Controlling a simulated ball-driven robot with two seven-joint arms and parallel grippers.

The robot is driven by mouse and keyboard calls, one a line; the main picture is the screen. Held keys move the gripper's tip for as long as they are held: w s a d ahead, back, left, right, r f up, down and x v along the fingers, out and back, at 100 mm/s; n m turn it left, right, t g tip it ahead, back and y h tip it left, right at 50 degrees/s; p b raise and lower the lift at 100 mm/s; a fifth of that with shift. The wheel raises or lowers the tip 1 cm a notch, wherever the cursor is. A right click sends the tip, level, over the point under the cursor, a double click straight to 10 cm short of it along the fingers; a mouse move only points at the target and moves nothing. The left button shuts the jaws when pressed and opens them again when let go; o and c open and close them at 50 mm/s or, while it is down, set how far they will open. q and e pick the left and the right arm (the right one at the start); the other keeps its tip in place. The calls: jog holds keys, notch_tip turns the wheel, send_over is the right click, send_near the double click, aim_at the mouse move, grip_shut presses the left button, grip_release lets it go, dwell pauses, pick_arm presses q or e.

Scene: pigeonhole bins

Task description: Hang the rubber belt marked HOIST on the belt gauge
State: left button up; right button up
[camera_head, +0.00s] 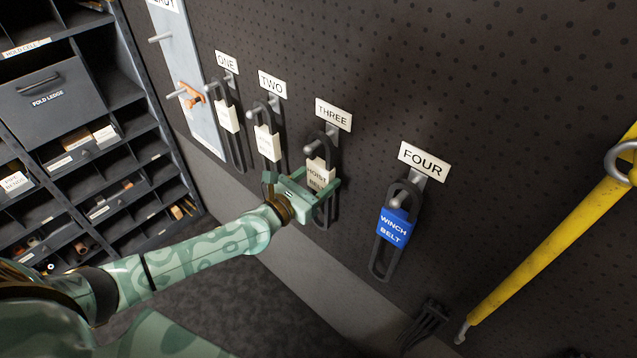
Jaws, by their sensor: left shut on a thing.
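The rubber belt marked HOIST (332,212) is a black loop with a white tag, hanging at the hook under the sign THREE. My left gripper (308,187) is shut on this belt at its tag and hides part of the tag and loop. The belt's top still appears to be around the hook. A pale blue panel (178,62) with pegs and an orange piece is on the board at the upper left. Its sign is cut off, so I cannot tell whether it is the belt gauge. My right gripper is not in view.
Belts with white tags hang under ONE (228,117) and TWO (266,143). The blue-tagged WINCH BELT (394,227) hangs under FOUR. Dark pigeonhole shelves (95,150) stand at the left. A yellow bar (550,240) slants at the right. A dark object (425,322) is low on the board.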

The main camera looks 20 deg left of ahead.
pick_arm(q)
jog(key=shift+r, duration=0.2)
jog(key=shift+r+p, duration=0.35)
jog(key=shift+p, duration=0.1)
jog(key=shift+s, duration=0.1)
jog(key=shift+v, duration=2.4)
jog(key=v, duration=0.5)
jog(key=shift+s+a, duration=0.15)
jog(key=shift+s, duration=0.1)
